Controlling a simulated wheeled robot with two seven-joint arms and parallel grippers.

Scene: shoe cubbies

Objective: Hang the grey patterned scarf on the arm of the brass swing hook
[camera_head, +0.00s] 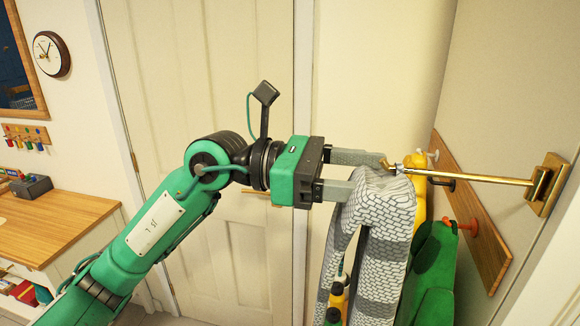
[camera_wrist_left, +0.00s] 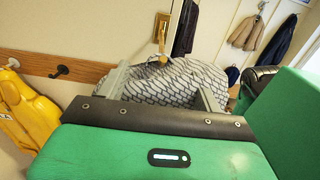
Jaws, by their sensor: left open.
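The grey patterned scarf (camera_head: 385,205) hangs folded at the far end of the brass swing hook's arm (camera_head: 465,175), its two tails hanging down. The arm reaches left from a brass wall plate (camera_head: 548,184); its tip meets the top of the scarf, and the exact contact is partly hidden. My left gripper (camera_head: 362,172) is open, its fingers apart at the top fold of the scarf. In the left wrist view, the scarf (camera_wrist_left: 165,80) lies between and beyond the spread fingers, with the brass hook (camera_wrist_left: 160,35) behind. My right gripper is not in view.
A wooden peg rail (camera_head: 470,215) on the right wall carries a yellow garment (camera_head: 420,200) and a green one (camera_head: 430,270) close behind the scarf. A white door (camera_head: 215,80) stands behind my arm. A wooden-topped cabinet (camera_head: 50,230) is at left.

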